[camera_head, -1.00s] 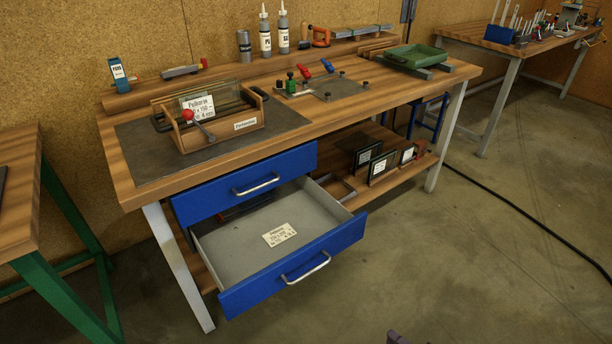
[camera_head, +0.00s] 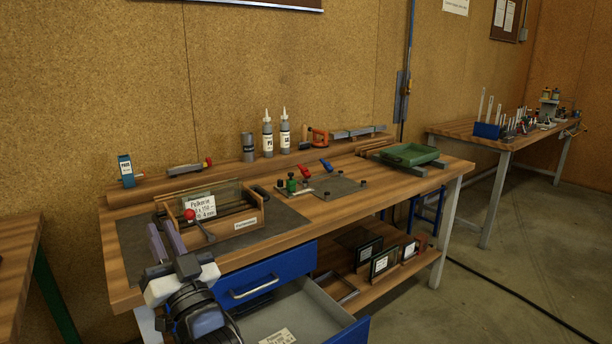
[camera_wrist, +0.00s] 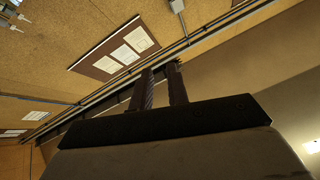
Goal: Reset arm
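My gripper (camera_head: 162,229) is at the lower left in the head view, in front of the workbench's left end. Its two fingers point upward, with a gap between them and nothing held. In the wrist view the gripper (camera_wrist: 161,74) also shows two parted fingers with an empty gap, against the wall and ceiling area. My arm hides part of the bench's front left edge and left leg.
The workbench (camera_head: 320,215) carries a wooden frame box (camera_head: 245,221), clamps on a plate (camera_head: 338,187) and a green tray (camera_head: 409,154). Its lower blue drawer (camera_head: 352,333) stands pulled out; the upper drawer (camera_head: 268,279) is above it.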

